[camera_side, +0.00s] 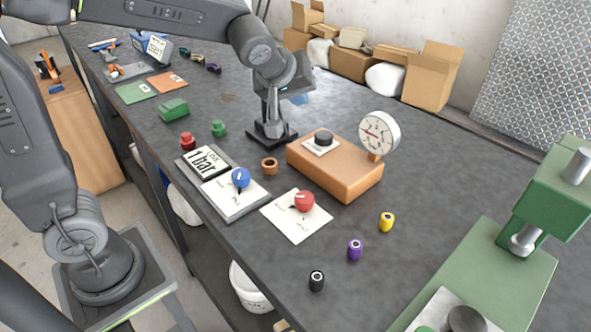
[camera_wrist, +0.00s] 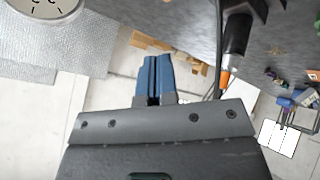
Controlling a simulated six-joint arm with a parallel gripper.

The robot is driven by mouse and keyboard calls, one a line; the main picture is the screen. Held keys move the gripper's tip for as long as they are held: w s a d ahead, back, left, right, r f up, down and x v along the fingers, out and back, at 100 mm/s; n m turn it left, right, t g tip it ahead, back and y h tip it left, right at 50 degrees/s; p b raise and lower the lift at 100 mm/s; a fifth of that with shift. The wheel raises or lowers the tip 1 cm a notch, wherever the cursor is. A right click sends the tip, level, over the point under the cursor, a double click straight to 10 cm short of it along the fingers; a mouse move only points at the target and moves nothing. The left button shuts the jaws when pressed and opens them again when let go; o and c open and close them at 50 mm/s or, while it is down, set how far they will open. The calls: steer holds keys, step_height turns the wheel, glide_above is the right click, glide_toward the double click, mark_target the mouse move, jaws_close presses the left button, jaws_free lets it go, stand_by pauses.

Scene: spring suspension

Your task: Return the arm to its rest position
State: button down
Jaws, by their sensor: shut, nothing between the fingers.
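My gripper (camera_wrist: 157,60) shows in the wrist view with its two blue fingers together and nothing between them. In the side view its blue finger area (camera_side: 300,98) shows only in part, above the bench behind a black stand (camera_side: 272,132). My wrist is raised over the middle of the grey bench, and the fingers appear clear of the objects there. My arm reaches across from the left.
An orange block (camera_side: 333,172) carries a pressure gauge (camera_side: 379,133) and a black knob. Cards with a blue knob (camera_side: 241,177) and a red knob (camera_side: 304,200) lie in front. A green press (camera_side: 510,250) stands right. Cardboard boxes (camera_side: 436,75) line the back.

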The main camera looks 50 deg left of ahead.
steer(key=s+f+m+g+h, duration=0.1)
steer(key=s+m, duration=0.8)
steer(key=s, duration=1.3)
steer(key=shift+s+d+f+g+h, duration=0.3)
steer(key=shift+s+d+g+h, duration=0.1)
steer(key=shift+g, duration=0.4)
steer(key=shift+w+r, duration=0.1)
steer(key=shift+w, duration=0.1)
stand_by(0.6)
step_height(320, 180, up, 3)
steer(key=n+t+y, duration=0.2)
steer(key=n+t, duration=0.1)
steer(key=n, duration=0.8)
glide_above(322, 134)
steer(key=shift+s+r, duration=0.1)
steer(key=shift+f, duration=4.4)
